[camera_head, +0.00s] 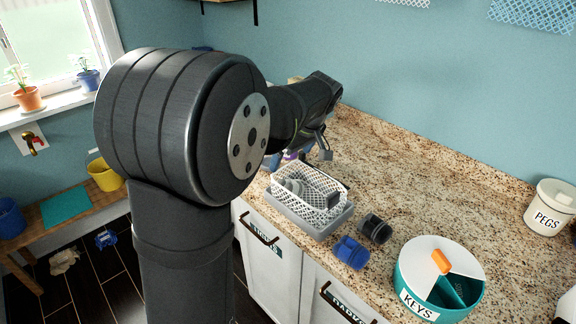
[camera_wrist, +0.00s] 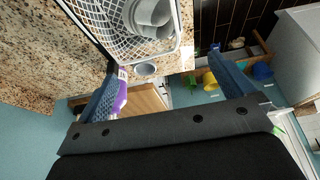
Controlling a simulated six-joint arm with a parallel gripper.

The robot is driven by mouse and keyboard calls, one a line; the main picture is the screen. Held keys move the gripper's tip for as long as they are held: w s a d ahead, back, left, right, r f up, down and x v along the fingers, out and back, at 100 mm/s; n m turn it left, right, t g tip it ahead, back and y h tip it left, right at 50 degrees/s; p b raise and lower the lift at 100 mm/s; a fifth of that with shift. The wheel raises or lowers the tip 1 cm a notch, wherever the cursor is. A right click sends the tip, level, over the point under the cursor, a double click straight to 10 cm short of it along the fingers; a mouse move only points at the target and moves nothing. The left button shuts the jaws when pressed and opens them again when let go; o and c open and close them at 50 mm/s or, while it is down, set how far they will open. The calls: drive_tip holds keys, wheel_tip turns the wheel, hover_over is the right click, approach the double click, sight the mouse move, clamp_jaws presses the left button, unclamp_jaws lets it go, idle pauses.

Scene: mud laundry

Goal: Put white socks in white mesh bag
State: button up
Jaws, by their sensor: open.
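The white mesh bag (camera_head: 318,209), an open basket-like shape, stands on a grey tray (camera_head: 300,225) on the counter. Pale grey-white rolls that look like the white socks (camera_head: 294,184) lie inside it. In the wrist view the mesh bag (camera_wrist: 98,28) is at the top, with the pale rolls (camera_wrist: 150,14) inside. In the head view my gripper (camera_head: 302,154) is behind the bag, partly hidden by my arm.
A black roll (camera_head: 375,229) and a blue roll (camera_head: 350,252) lie right of the tray. A teal-and-white KEYS tub (camera_head: 420,290) is at the front right, and a PEGS pot (camera_head: 551,208) at the far right. The speckled counter (camera_head: 430,185) between is clear. A purple item (camera_wrist: 120,95) shows by the left finger.

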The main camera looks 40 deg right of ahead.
sight(283, 177)
drive_tip(key=v, duration=0.6)
drive_tip(key=x, duration=1.2)
drive_tip(key=shift+f, duration=0.45)
drive_tip(key=shift+r, duration=0.2)
